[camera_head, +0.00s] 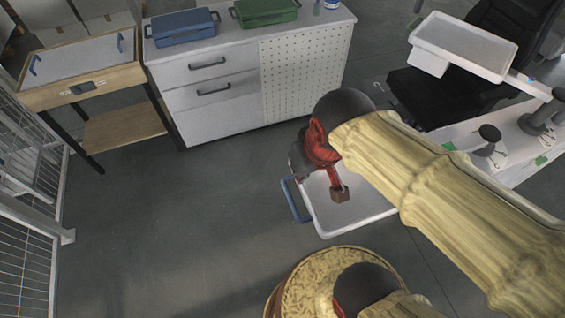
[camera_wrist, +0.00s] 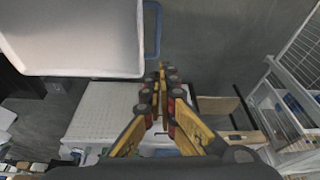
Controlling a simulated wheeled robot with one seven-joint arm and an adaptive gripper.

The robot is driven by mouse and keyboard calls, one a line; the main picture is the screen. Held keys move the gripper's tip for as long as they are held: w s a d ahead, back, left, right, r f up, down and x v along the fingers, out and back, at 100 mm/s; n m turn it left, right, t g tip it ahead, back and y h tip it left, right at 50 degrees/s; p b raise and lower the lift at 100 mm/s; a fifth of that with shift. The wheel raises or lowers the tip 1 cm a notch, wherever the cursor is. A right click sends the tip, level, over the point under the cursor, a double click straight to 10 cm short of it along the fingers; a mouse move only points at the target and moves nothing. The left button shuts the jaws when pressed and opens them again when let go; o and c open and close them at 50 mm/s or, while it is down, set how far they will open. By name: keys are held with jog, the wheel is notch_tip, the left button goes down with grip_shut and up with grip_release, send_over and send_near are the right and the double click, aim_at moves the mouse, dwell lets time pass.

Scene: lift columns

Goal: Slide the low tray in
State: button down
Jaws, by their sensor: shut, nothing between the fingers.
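A low white tray (camera_head: 355,213) with a blue handle (camera_head: 296,200) on its left side sits below my arm in the head view. My arm hides its right and upper part. In the wrist view a large white tray (camera_wrist: 75,40) fills the upper left, with a blue handle (camera_wrist: 152,30) beyond its right edge. My gripper (camera_head: 338,190) overlaps the tray in the head view; I cannot tell its height above it. In the wrist view my gripper (camera_wrist: 160,82) is shut and empty, beside the tray's lower right corner and apart from the handle.
A white drawer cabinet (camera_head: 215,75) carries a blue toolbox (camera_head: 184,28) and a green toolbox (camera_head: 265,11). A wooden table (camera_head: 95,85) stands left of it, near a wire fence (camera_head: 30,190). Another white tray (camera_head: 465,48) is higher at right, by a black chair (camera_head: 430,95). Floor left of the low tray is clear.

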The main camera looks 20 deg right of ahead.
jog(key=w+a+f+n+g+h+p, duration=0.2)
jog(key=w+a+f+n+p, duration=0.2)
jog(key=w+f+n+p, duration=0.35)
jog(key=w+a+f+n+g+h+p, duration=0.25)
jog(key=w+f+n+p, duration=0.25)
jog(key=w+f+n, duration=0.35)
jog(key=w+d+f, duration=0.1)
jog(key=d+f, duration=0.6)
jog(key=shift+w+f+n+t, duration=0.15)
jog(key=shift+n+t, duration=0.25)
jog(key=shift+t, duration=0.05)
